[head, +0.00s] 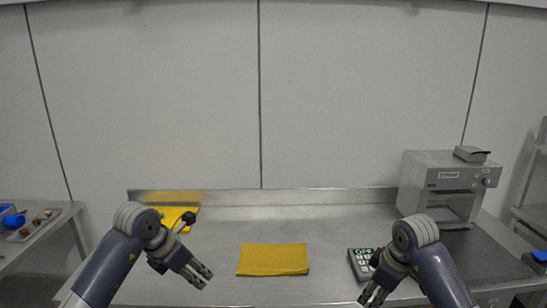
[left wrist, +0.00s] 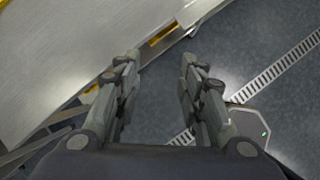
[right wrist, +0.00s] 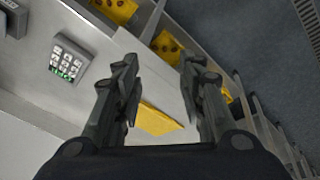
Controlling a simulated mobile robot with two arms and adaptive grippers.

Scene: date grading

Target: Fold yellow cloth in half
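The yellow cloth (head: 273,259) lies flat as a rectangle on the steel table, between my two arms and near the front edge. In the right wrist view part of the cloth (right wrist: 158,120) shows between the fingers, below them on the table. My left gripper (head: 202,277) is left of the cloth and apart from it; in the left wrist view its fingers (left wrist: 160,75) are spread with nothing between them. My right gripper (head: 370,299) is right of the cloth, at the front edge; its fingers (right wrist: 160,80) are spread and empty.
A keypad device (head: 361,264) stands beside my right gripper. A steel machine (head: 440,186) stands at the back right. Another yellow item (head: 178,217) lies at the back left, partly behind my left arm. Yellow bins (right wrist: 166,46) with brown contents sit below the table edge. The table's back middle is clear.

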